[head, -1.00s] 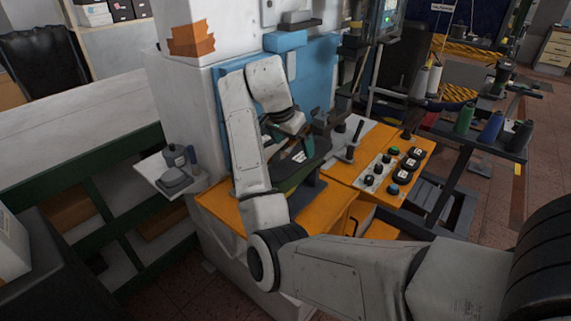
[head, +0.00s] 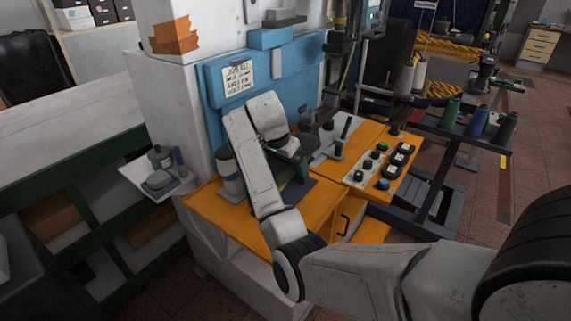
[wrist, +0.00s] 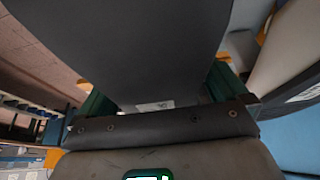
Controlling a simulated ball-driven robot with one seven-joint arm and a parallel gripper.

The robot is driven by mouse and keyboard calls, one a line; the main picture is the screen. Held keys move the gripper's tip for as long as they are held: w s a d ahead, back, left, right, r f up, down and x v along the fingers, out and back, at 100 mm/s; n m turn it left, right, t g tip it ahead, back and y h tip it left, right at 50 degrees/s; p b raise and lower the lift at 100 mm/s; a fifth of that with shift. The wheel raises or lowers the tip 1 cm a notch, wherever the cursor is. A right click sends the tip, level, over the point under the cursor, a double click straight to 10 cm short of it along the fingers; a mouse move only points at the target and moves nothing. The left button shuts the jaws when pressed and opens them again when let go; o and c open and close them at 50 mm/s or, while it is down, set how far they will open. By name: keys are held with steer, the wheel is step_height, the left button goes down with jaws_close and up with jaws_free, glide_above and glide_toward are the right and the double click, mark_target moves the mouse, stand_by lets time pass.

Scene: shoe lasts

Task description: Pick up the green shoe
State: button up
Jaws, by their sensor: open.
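My gripper (head: 297,160) is low over the orange machine table, mostly behind my forearm in the head view. In the wrist view its two green-edged fingers (wrist: 160,92) stand apart, one at each side of a broad dark grey piece (wrist: 150,45) with a small white label. I cannot tell whether the fingers touch it. In the head view a dark green shape (head: 293,191), apparently the shoe, shows only in part below the gripper and beside my arm. Its full outline is hidden.
A blue machine panel (head: 215,100) rises close behind. A small side shelf (head: 140,175) stands left, a thread rack (head: 455,140) right.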

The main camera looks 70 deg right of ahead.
steer(key=shift+c, duration=0.2)
steer(key=c, duration=1.5)
steer(key=shift+r, duration=0.1)
steer(key=shift+c, duration=1)
